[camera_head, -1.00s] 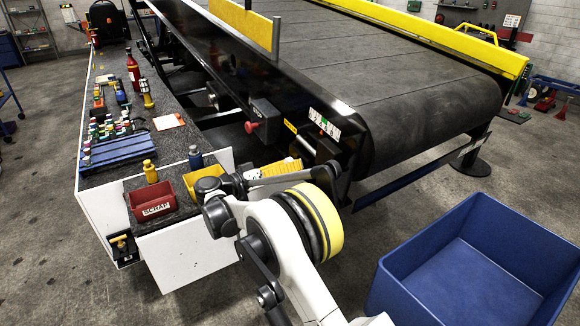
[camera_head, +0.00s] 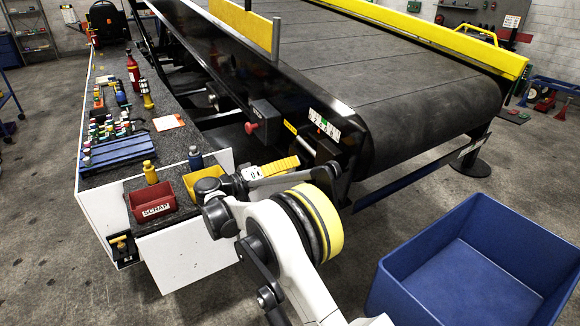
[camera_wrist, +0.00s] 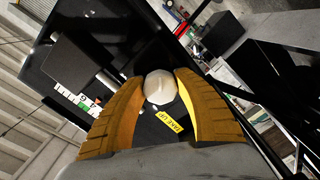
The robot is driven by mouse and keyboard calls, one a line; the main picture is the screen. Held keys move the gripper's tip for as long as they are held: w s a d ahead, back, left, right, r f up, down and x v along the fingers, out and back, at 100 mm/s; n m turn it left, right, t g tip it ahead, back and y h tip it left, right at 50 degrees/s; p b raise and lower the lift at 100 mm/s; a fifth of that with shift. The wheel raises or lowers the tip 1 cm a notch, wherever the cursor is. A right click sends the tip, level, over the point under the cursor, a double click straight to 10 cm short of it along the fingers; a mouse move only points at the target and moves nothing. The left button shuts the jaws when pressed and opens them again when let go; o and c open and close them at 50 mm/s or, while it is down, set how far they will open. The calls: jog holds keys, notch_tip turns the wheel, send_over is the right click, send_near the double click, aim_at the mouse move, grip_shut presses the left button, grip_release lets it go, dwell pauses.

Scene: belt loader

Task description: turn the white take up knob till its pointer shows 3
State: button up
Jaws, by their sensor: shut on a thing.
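The white take up knob (camera_wrist: 160,87) shows in the wrist view between the two yellow ribbed fingers of my gripper (camera_wrist: 158,79), which is shut on it. The yellow TAKE UP label (camera_wrist: 169,121) is just below the knob in that view. No pointer can be made out on the knob. In the head view my gripper (camera_head: 296,161) reaches to the belt loader's side below the belt's near end; the knob is hidden there.
A plate with coloured cells (camera_head: 324,125) is on the black frame, near a red button (camera_head: 251,127). A red scrap bin (camera_head: 152,205) and a yellow bin (camera_head: 205,178) stand on the bench to the left. A blue crate (camera_head: 470,235) stands at right.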

jog(key=n, duration=0.3)
jog(key=shift+n, duration=2.2)
jog(key=o, duration=1.2)
jog(key=v, duration=1.2)
